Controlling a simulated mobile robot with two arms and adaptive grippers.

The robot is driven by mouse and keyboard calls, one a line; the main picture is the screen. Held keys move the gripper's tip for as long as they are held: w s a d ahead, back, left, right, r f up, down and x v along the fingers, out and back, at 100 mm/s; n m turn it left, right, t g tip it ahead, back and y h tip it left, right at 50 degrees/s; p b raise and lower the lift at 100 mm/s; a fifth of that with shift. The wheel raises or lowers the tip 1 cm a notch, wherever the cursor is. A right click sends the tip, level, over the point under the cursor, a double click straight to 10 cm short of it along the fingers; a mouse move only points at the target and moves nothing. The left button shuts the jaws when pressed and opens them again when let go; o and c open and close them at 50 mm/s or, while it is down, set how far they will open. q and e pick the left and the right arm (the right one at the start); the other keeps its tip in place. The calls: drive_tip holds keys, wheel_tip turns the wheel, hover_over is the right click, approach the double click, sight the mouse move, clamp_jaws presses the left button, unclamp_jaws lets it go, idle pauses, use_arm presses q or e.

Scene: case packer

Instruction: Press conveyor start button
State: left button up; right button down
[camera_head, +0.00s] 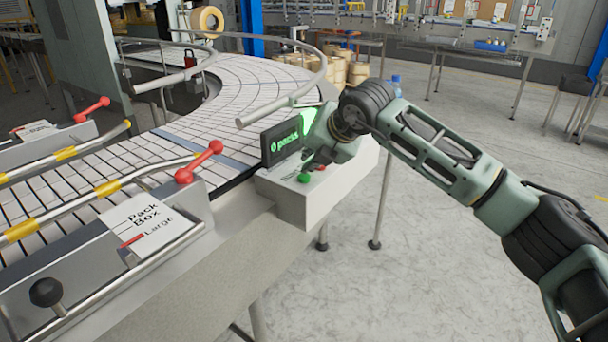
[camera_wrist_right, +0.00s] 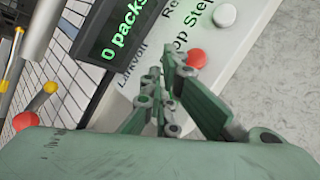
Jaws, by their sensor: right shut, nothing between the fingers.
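The conveyor's control box (camera_head: 300,205) stands at the near side of the belt. It has a green button (camera_head: 304,178) and a red button (camera_head: 320,168) on top. My right gripper (camera_head: 312,163) is shut and empty, low over the box top beside the buttons. In the right wrist view the shut fingers (camera_wrist_right: 165,68) point at the panel, close to the red button (camera_wrist_right: 197,58). A white button (camera_wrist_right: 225,15) is farther up. The green button is not visible there. I cannot tell whether the fingers touch the panel. My left gripper is out of view.
A display (camera_head: 281,142) reading "0 packs" stands upright on the box, close to my right gripper. The curved conveyor (camera_head: 245,85) and its metal rail lie behind it. A "Pack Box Large" station (camera_head: 150,225) with a red-ended lever is at left. Floor at right is open.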

drive_tip(key=shift+r, duration=0.4)
drive_tip(key=shift+r, duration=0.15)
wheel_tip(320, 180, up, 5)
drive_tip(key=shift+f+p, duration=0.15)
drive_tip(key=shift+p, duration=0.75)
